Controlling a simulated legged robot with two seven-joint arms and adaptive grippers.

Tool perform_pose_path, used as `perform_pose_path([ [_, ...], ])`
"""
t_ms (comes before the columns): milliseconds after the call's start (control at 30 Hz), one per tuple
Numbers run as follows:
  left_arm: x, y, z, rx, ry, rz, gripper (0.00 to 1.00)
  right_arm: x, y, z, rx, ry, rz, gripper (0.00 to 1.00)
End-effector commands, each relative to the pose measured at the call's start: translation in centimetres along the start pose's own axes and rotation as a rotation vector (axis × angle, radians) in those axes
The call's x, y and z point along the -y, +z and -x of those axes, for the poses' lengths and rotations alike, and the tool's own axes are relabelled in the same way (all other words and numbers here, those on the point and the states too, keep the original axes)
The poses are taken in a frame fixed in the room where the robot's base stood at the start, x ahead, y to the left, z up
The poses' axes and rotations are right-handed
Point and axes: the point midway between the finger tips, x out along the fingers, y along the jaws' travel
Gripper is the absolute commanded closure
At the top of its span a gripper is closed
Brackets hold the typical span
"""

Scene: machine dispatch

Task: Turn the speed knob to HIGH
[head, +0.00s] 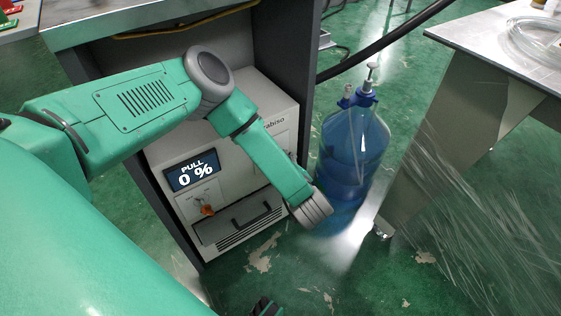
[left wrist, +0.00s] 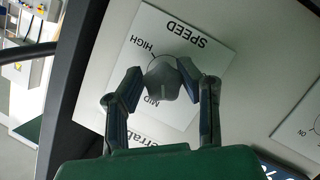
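The grey speed knob (left wrist: 163,80) sits on a white label plate (left wrist: 205,62) marked SPEED, HIGH and MID, upside down in the left wrist view. HIGH is at the knob's upper left and MID below it. My left gripper (left wrist: 161,72) has a fingertip on each side of the knob and appears closed on it. Where the knob points is unclear.
A blue bottle (head: 352,150) stands right of the machine. A metal-topped table (head: 500,45) is further right. Green floor lies between them.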

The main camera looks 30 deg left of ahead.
Motion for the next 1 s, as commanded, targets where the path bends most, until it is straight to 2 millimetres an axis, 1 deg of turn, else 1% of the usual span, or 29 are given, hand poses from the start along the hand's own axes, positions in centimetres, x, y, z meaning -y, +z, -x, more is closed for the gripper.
perform_pose_path([
  [33, 0.1, 0.0, -0.1, 0.001, 0.000, 0.002, 0.93, 0.0, 0.0, 0.0, 0.000, 0.000, 0.000, 0.60],
  [67, 0.1, 0.0, -0.1, 0.001, 0.000, 0.003, 1.00, 0.0, 0.0, 0.0, 0.000, 0.000, 0.000, 0.60],
  [733, 0.1, -0.2, -0.3, -0.005, -0.011, -0.023, 1.00, 0.0, 0.0, 0.4, 0.000, 0.000, 0.000, 0.60],
  [1000, -0.1, -0.3, -0.2, -0.004, -0.034, -0.082, 1.00, 0.0, -0.1, 1.3, 0.000, 0.000, 0.000, 0.60],
])
